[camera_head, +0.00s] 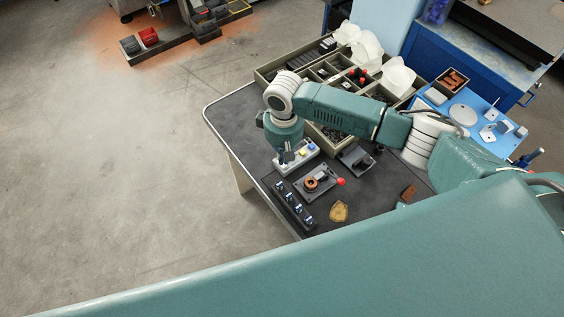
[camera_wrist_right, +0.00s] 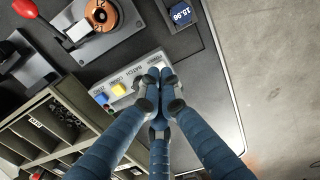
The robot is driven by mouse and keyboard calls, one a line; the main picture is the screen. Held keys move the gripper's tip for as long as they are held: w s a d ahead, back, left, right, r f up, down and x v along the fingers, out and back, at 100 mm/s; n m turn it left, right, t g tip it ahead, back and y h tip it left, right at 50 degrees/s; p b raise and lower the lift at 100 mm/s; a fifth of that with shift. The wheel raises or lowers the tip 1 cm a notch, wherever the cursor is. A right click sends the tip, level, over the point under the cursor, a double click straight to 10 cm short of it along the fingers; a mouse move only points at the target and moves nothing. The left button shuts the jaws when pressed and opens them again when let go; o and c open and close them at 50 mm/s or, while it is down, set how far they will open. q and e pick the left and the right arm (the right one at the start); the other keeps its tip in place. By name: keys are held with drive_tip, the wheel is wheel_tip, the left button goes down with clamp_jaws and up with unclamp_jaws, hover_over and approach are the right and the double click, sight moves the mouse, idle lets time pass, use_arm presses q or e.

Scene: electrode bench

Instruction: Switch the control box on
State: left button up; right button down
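The control box (camera_head: 308,150) is a small pale box on the dark bench top, with a yellow and a blue button on its top. In the right wrist view the control box (camera_wrist_right: 131,82) shows printed lettering, the yellow button (camera_wrist_right: 118,88) and the blue button (camera_wrist_right: 102,98). My right gripper (camera_head: 287,154) points down at the box's left end. In the wrist view the right gripper (camera_wrist_right: 160,77) has its fingertips drawn together over that end, hiding what is under them. I cannot tell whether they touch it. My left gripper is not in view.
A fixture with a copper coil and a red-knobbed lever (camera_head: 340,181) stands close in front. A dark strip with several blue displays (camera_head: 294,205) lies along the bench edge. A brown shield-shaped plate (camera_head: 339,211) lies nearby. A divided parts tray (camera_head: 266,76) stands behind.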

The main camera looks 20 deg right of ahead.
drive_tip(key=shift+f+b, duration=0.45)
drive_tip(key=shift+f, duration=0.6)
idle(0.9)
wheel_tip(320, 180, up, 7)
drive_tip(key=p, duration=0.8)
idle(0.7)
